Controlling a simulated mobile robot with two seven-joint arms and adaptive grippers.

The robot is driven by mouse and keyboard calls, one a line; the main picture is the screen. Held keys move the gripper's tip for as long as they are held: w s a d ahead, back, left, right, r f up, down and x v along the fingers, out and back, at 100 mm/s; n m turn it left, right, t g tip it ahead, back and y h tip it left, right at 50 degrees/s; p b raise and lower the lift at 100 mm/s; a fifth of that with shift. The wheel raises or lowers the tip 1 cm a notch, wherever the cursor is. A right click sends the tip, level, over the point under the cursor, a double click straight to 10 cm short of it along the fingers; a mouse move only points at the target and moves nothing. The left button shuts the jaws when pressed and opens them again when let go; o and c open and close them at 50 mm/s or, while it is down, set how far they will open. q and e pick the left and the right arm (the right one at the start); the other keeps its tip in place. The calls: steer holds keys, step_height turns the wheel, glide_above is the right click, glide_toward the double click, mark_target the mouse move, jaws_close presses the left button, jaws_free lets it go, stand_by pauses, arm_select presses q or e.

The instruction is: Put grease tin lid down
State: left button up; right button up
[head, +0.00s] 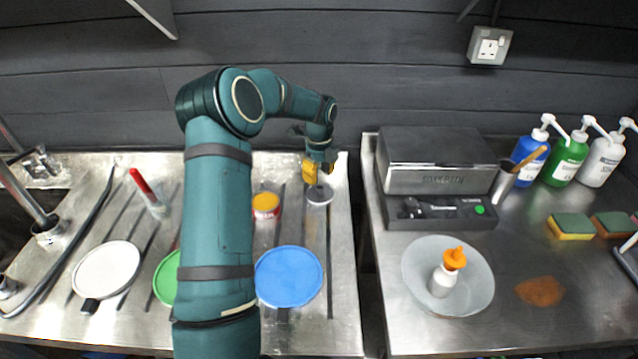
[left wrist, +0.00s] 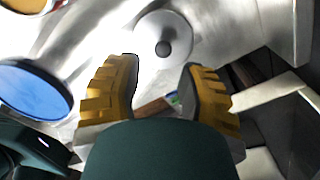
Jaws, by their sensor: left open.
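The grease tin lid (head: 319,195) is a small grey disc with a dark knob. It lies flat on the steel draining board near its right edge. It also shows in the left wrist view (left wrist: 150,28), just beyond my fingertips. My left gripper (head: 319,174) is over the lid's far side, its yellow fingers spread apart with nothing between them. In the left wrist view the open fingers (left wrist: 161,70) point toward the knob and are clear of it. The grease tin (head: 266,206), red with yellow contents, stands open to the left of the lid. My right gripper is not in view.
A blue disc (head: 289,277), a partly hidden green disc (head: 165,279) and a white disc (head: 107,268) lie in front. A red-handled tool (head: 146,189) stands left. Beyond a gap, the right counter holds a grey case (head: 437,179) and a bowl (head: 417,284) containing a bottle.

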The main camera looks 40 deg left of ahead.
mark_target(319, 188)
arm_select(q)
step_height(319, 188, up, 6)
steer(key=shift+f+p, duration=0.1)
steer(key=shift+p, duration=0.3)
stand_by(0.4)
